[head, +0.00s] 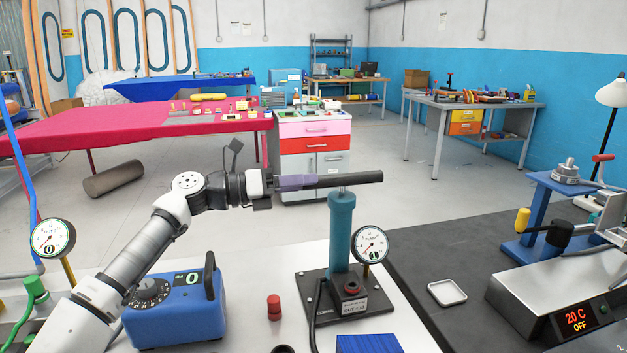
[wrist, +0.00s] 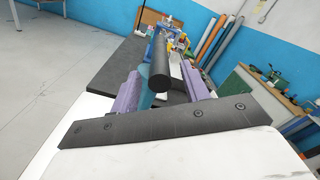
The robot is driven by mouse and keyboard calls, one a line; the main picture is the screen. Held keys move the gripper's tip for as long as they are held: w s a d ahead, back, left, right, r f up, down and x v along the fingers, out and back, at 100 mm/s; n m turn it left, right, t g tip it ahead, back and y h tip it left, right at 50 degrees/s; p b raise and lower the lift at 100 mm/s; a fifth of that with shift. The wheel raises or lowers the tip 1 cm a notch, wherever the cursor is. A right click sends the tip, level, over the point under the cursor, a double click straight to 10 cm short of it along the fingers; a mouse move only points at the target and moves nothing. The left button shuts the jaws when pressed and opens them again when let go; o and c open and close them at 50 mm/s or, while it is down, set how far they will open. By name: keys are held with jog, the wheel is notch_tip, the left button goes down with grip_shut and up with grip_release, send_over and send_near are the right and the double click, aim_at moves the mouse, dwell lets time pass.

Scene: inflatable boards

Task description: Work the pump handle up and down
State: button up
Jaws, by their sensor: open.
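The pump handle is a dark horizontal bar (head: 350,179) on top of a teal pump cylinder (head: 341,230). The cylinder stands upright on a black base plate (head: 318,307), and the bar looks about level. My gripper (head: 298,182) is at the bar's left end, its purple fingers overlapping that end. In the wrist view the round bar end (wrist: 160,76) lies between the fingers of my gripper (wrist: 162,90), with gaps beside it. The jaws are open and not closed on the bar. The teal cylinder is mostly hidden in the wrist view.
A dial gauge (head: 371,245) stands right of the cylinder. A blue box with a dial (head: 175,308) sits below my arm, and a red cylinder (head: 274,307) stands between it and the pump. A small white tray (head: 447,293) lies on the dark bench at right.

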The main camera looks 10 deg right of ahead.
aim_at(342, 184)
jog(key=shift+d, duration=1.4)
jog(key=shift+c, duration=0.4)
grip_shut()
